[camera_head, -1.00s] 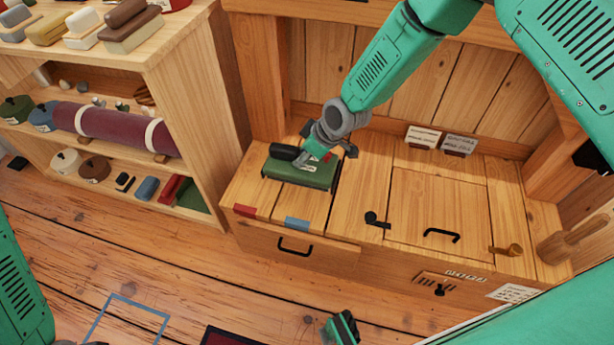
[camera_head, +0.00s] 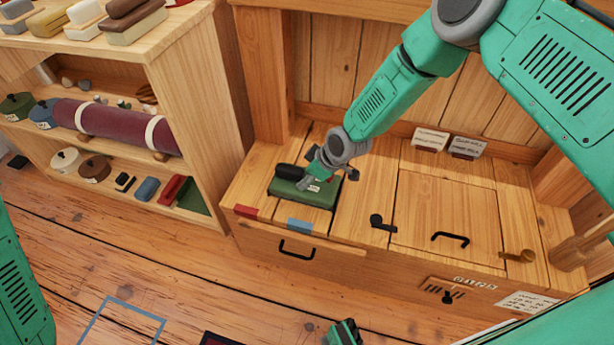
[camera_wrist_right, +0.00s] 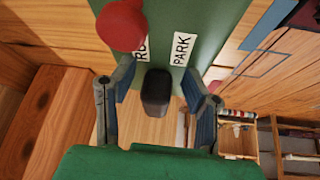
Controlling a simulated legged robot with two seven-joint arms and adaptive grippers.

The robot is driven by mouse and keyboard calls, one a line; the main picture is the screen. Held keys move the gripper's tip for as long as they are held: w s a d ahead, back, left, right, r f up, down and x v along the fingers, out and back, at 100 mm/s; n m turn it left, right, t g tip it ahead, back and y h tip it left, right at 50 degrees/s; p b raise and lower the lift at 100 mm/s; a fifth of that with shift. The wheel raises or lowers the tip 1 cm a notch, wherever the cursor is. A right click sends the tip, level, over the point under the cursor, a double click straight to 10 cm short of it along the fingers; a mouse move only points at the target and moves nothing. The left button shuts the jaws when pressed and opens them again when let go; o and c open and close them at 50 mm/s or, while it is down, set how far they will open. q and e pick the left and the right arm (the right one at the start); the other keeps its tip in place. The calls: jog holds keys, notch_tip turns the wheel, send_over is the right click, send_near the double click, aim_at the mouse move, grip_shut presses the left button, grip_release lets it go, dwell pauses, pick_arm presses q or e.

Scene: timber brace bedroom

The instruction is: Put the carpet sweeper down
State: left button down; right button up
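The carpet sweeper (camera_head: 318,199) is a green box with a black grip on its left side in the head view. It sits on the left part of the wooden bench top (camera_head: 362,205), looking flat on it. My right gripper (camera_head: 315,178) is over the sweeper. In the right wrist view the sweeper's green face (camera_wrist_right: 205,20) carries a "PARK" label and a red knob (camera_wrist_right: 121,25). The right fingers (camera_wrist_right: 158,105) stand apart on either side of a black handle (camera_wrist_right: 157,92), with gaps both sides.
A shelf unit (camera_head: 195,90) with brushes, tins and a purple roll stands to the left. The bench has a drawer with a black handle (camera_head: 297,250), a lid handle (camera_head: 450,239) and a black latch (camera_head: 382,222). Two cards stand at the back.

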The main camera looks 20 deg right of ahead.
jog(key=shift+r, duration=0.1)
jog(key=shift+r, duration=0.3)
jog(key=p+v, duration=0.5)
jog(key=v, duration=0.7)
jog(key=s+f+m+g, duration=0.1)
jog(key=s+f+m, duration=0.15)
jog(key=s, duration=0.45)
jog(key=s+f+m+g, duration=0.1)
jog(key=s+f, duration=0.2)
jog(key=s, duration=0.4)
jog(key=s+d+m+g+h, duration=0.1)
jog(key=s+d+m+h, duration=0.1)
jog(key=s, duration=0.6)
jog(key=s+d+m+h, duration=0.1)
jog(key=s+d+m, duration=0.2)
jog(key=s, duration=0.6)
jog(key=shift+s+d+r+g+h, duration=0.3)
jog(key=shift+s+d+g+h, duration=0.1)
jog(key=shift+d, duration=0.8)
